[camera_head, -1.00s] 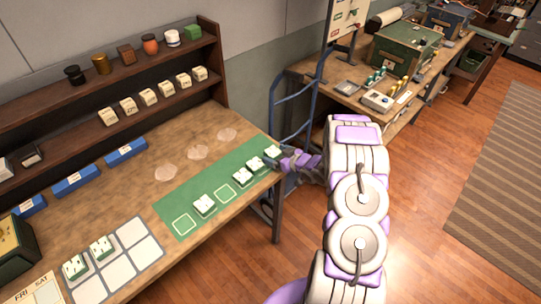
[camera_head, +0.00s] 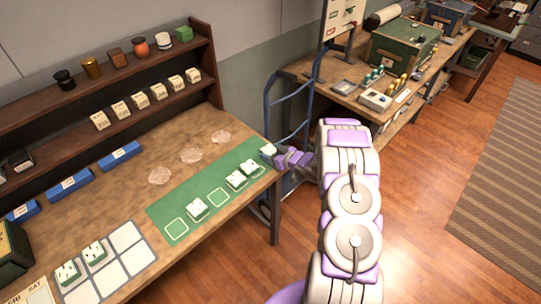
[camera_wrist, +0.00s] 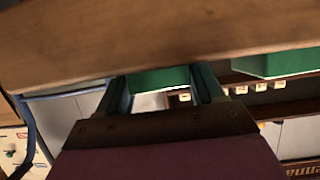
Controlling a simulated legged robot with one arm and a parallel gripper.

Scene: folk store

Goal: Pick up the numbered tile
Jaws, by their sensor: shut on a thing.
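My gripper (camera_head: 277,155) is at the far right end of the green mat (camera_head: 213,196), shut on a small white-topped green tile (camera_head: 267,150). The tile looks held slightly above the mat. In the wrist view the tile's green body (camera_wrist: 158,78) sits between the two fingers; any number on it cannot be read. More white-topped tiles stand on the mat: two close together, one (camera_head: 250,167) near the gripper and one (camera_head: 236,179), and another (camera_head: 197,208) further left.
The mat lies on a wooden workbench (camera_head: 130,203). A white grid board (camera_head: 127,235) with two tiles is at front left. Blue labelled blocks (camera_head: 120,155) and a dark shelf (camera_head: 130,112) with cream blocks stand behind. A blue hand truck (camera_head: 288,130) is beyond the bench's right end.

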